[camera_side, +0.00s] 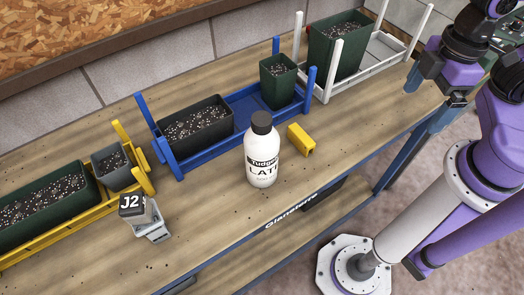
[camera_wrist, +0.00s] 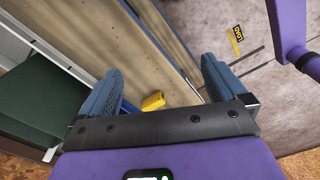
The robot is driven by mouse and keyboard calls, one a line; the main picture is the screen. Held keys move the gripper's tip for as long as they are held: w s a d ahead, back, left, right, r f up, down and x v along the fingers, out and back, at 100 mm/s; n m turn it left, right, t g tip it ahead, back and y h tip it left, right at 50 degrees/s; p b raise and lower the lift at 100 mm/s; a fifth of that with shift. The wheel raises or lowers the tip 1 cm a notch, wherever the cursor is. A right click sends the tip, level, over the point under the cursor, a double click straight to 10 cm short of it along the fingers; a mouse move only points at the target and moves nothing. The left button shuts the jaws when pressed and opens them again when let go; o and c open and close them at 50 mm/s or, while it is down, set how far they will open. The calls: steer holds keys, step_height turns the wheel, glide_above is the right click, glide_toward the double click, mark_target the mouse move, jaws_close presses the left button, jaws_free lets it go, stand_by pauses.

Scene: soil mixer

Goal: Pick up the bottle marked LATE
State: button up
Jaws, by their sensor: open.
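The white bottle (camera_side: 262,160) with a black cap stands upright near the front edge of the bench in the side view. Its label reads "LAT", with the last letter hard to make out on the curve. I cannot make the bottle out in the wrist view. My gripper (camera_wrist: 161,66) shows two blue-grey fingers spread wide apart in the wrist view, with nothing between them. In the side view my purple arm is at the right, well away from the bottle.
A yellow block (camera_side: 301,140) lies just right of the bottle. Behind stand a blue rack (camera_side: 205,150), a white rack (camera_side: 375,70) and a yellow rack (camera_side: 75,220), holding soil-filled pots. A small J2 container (camera_side: 132,205) stands to the left. The bench front between is clear.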

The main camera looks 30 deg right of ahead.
mark_target(261, 145)
steer(key=w+a+f+m+t+y, duration=0.1)
steer(key=a+f+y, duration=0.2)
steer(key=a, duration=0.5)
steer(key=a+f+m+y, duration=0.1)
steer(key=a+f+y, duration=0.15)
steer(key=a, duration=0.55)
steer(key=shift+w+a+f+m+t+y, duration=0.3)
steer(key=shift+w+a+t+y, duration=0.45)
steer(key=shift+w+a+t, duration=1)
steer(key=shift+w+a+f+m+t+y, duration=0.35)
steer(key=shift+w+a+t+y, duration=0.4)
steer(key=shift+w+a+t, duration=1)
steer(key=shift+w+a+f+m+t+y, duration=0.15)
steer(key=shift+w+a+f+t+y, duration=0.55)
steer(key=shift+w+a, duration=1.65)
steer(key=shift+r+t, duration=0.3)
steer(key=shift+t, duration=0.1)
steer(key=shift+a, duration=0.1)
steer(key=c, duration=1.5)
